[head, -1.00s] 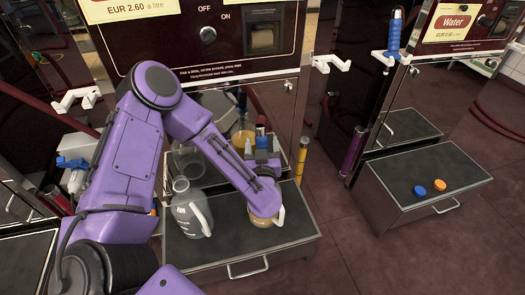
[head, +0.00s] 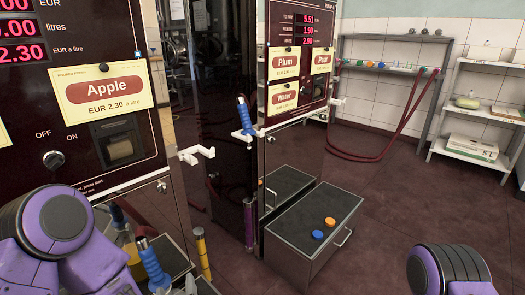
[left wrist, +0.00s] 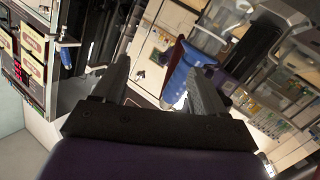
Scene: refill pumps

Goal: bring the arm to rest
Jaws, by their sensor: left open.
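My left arm (head: 55,235) is folded at the bottom left of the head view; its gripper is not clear there. In the left wrist view my left gripper (left wrist: 160,78) is open, its two dark fingers apart. A blue nozzle handle (left wrist: 182,68) shows between and beyond the fingers; I cannot tell how far off it is. In the head view a blue nozzle (head: 153,265) stands beside the left arm, low in front of the Apple pump. My right arm (head: 447,268) shows only as a purple link at the bottom right; its gripper is outside the view.
The Apple pump (head: 103,92) stands close at the left. Another pump (head: 300,65) stands behind a low cabinet (head: 312,215) bearing a blue cap (head: 317,234) and an orange cap (head: 330,222). A white shelf (head: 485,110) stands at the back right. The floor (head: 400,205) between is clear.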

